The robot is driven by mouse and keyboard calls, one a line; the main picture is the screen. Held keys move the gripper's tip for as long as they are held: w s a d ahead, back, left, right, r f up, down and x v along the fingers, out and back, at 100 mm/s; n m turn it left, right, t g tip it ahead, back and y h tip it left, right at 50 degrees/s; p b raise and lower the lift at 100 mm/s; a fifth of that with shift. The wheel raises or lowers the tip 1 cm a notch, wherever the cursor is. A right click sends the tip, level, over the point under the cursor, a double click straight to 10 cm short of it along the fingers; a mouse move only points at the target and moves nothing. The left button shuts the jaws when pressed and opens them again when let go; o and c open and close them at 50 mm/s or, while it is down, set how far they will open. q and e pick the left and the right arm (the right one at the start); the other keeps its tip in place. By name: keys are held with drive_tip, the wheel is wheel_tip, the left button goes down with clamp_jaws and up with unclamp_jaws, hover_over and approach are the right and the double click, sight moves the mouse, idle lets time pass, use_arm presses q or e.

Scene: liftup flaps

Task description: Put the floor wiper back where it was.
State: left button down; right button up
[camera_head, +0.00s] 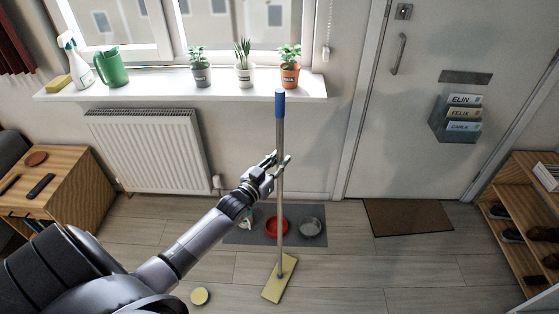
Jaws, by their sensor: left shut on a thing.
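The floor wiper has a long grey pole, a blue grip (280,103) at its top and a flat yellow head (280,278) at its foot. It stands nearly upright, and its head appears to be on or just above the wooden floor; I cannot tell which. My left gripper (281,164) is shut on the pole at about its upper middle. The pole passes in front of a grey mat with bowls. My right gripper is not in view.
A grey mat (240,238) holds a red bowl (270,226) and a metal bowl (311,227). A radiator (147,150), windowsill (180,88) with plants, door (440,130), brown doormat (408,217) and shoe shelf (520,225) surround the floor. A yellow round thing (200,296) lies front left.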

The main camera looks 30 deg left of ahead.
use_arm(q)
drive_tip(key=shift+r, duration=0.1)
drive_tip(key=c, duration=1.5)
unclamp_jaws()
drive_tip(key=shift+o, duration=0.2)
drive_tip(key=s, duration=1.2)
drive_tip(key=shift+b, duration=0.45)
